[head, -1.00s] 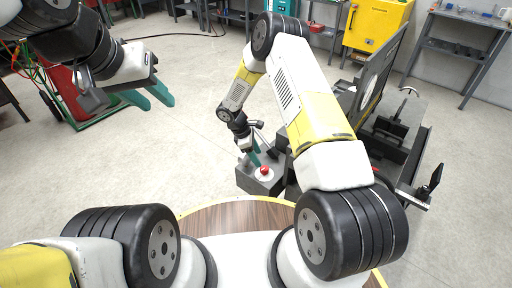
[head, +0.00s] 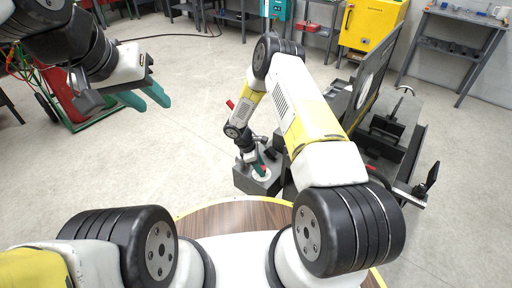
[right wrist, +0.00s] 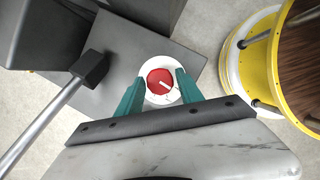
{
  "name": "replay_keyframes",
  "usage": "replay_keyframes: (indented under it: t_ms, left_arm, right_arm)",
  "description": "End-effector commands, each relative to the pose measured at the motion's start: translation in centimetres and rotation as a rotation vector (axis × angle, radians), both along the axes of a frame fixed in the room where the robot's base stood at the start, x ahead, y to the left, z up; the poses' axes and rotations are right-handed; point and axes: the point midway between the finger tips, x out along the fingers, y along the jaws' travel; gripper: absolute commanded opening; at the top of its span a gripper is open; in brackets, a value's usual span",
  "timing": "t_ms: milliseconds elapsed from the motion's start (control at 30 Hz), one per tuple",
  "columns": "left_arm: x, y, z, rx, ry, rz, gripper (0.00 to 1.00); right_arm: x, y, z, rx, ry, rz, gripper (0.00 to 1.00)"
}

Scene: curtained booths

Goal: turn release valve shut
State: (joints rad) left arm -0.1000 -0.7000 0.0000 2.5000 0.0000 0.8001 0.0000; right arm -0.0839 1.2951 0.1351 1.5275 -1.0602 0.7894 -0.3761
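The release valve appears as a round red knob (right wrist: 158,79) with a white pointer mark, on a white disc on a grey block. In the right wrist view the mark slants toward the lower right. In the head view the knob (head: 264,168) is mostly hidden by my right gripper. My right gripper (right wrist: 160,84) has its teal fingers on either side of the knob, with a narrow strip of white disc showing between; I see no firm contact. My left gripper (head: 148,98) is open and empty, in the air at the upper left.
The grey block (head: 248,182) belongs to a dark machine (head: 400,135) with an upright panel, right of my arm. A black-headed lever (right wrist: 88,70) stands close to the left of the valve. A red cart (head: 72,100) stands at the left. The floor between is clear.

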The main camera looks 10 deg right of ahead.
Motion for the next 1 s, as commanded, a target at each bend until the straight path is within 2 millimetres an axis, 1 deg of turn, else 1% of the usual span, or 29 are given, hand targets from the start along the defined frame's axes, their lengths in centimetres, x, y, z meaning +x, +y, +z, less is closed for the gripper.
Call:
replay_keyframes:
  t_ms: [33, 100, 200, 367, 567, 767, 1000]
  left_arm:
    - [0.0, 0.0, 0.0, 0.0, 0.0, 0.0, 0.36]
    - [0.0, 0.0, 0.0, 0.0, 0.0, 0.0, 0.36]
    - [0.0, 0.0, 0.0, 0.0, 0.0, 0.0, 0.36]
    - [0.0, 0.0, 0.0, 0.0, 0.0, 0.0, 0.36]
    - [0.0, 0.0, 0.0, 0.0, 0.0, 0.0, 0.36]
    - [0.0, 0.0, 0.0, 0.0, 0.0, 0.0, 0.36]
    - [0.0, 0.0, 0.0, 0.0, 0.0, 0.0, 0.36]
  right_arm:
    - [0.0, 0.0, 0.01, 0.0, 0.0, 0.0, 0.32]
    - [0.0, 0.01, 0.02, 0.0, 0.0, 0.0, 0.18]
    - [0.0, 0.01, 0.03, 0.0, 0.0, 0.0, 0.0]
    - [0.02, 0.02, 0.03, 0.0, 0.0, -0.005, 0.0]
    - [0.12, 0.02, 0.06, 0.0, -0.001, -0.056, 0.0]
    - [0.2, 0.03, 0.04, 0.001, -0.001, -0.178, 0.0]
    - [0.38, -0.03, 0.06, 0.001, -0.003, -0.395, 0.0]
